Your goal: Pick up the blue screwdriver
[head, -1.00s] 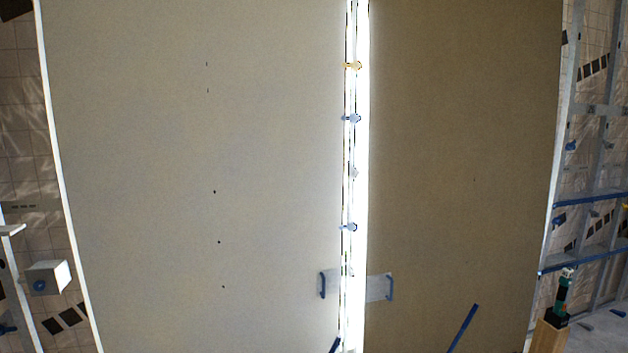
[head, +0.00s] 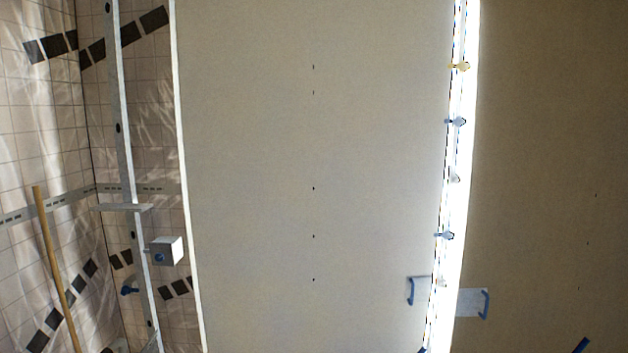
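I cannot make out a blue screwdriver for certain in the head view. A slim dark-blue piece (head: 582,345) pokes up at the bottom right edge, mostly cut off, and I cannot tell what it is. Neither of my grippers is in view.
Two large upright panels, a pale one (head: 250,180) and a browner one (head: 545,150), fill the middle and right, with a bright gap between them. Left are a metal stud (head: 124,130), a grey box (head: 167,250) and a wooden pole (head: 56,265) by a tiled wall (head: 50,130).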

